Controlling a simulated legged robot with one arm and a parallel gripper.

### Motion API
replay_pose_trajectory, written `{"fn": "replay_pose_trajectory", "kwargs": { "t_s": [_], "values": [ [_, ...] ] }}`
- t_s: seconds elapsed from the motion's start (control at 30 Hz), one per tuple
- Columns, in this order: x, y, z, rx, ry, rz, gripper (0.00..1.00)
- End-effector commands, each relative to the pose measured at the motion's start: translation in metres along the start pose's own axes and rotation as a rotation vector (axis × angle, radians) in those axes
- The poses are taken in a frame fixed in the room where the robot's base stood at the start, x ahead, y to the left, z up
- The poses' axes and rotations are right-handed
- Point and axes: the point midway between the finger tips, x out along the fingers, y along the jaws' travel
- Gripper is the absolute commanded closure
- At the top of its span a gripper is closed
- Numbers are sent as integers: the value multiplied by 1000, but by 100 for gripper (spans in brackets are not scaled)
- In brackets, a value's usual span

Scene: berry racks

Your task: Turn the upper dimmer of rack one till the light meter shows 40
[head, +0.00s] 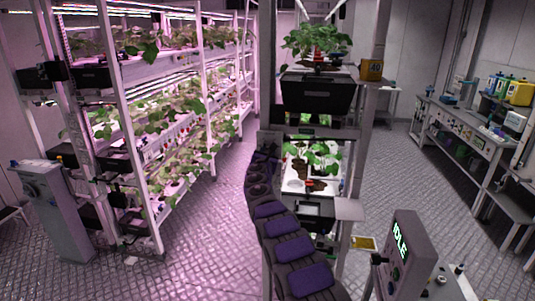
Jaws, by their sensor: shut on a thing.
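My arm reaches up from the bottom middle to the post of the near rack (267,60). My gripper (266,142) is small and dark there, beside a grey box on the post at about mid height. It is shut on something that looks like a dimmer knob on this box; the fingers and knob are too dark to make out. No rack number is legible.
A black planter (317,92) and a lower lit plant (312,158) fill the near rack. A grey console (405,255) showing "IDLE" stands at the lower right. Pink-lit racks (160,130) stand left, a workbench (470,135) right. The floor between is mostly clear.

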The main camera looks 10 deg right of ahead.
Motion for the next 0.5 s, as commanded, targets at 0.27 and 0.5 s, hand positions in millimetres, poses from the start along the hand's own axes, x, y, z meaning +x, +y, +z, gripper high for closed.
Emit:
{"fn": "replay_pose_trajectory", "kwargs": {
  "t_s": [0.27,0.5],
  "values": [
    [-1,-1,-4,0,6,-1,49],
    [-1,-1,-1,0,2,-1,43]
  ]
}}
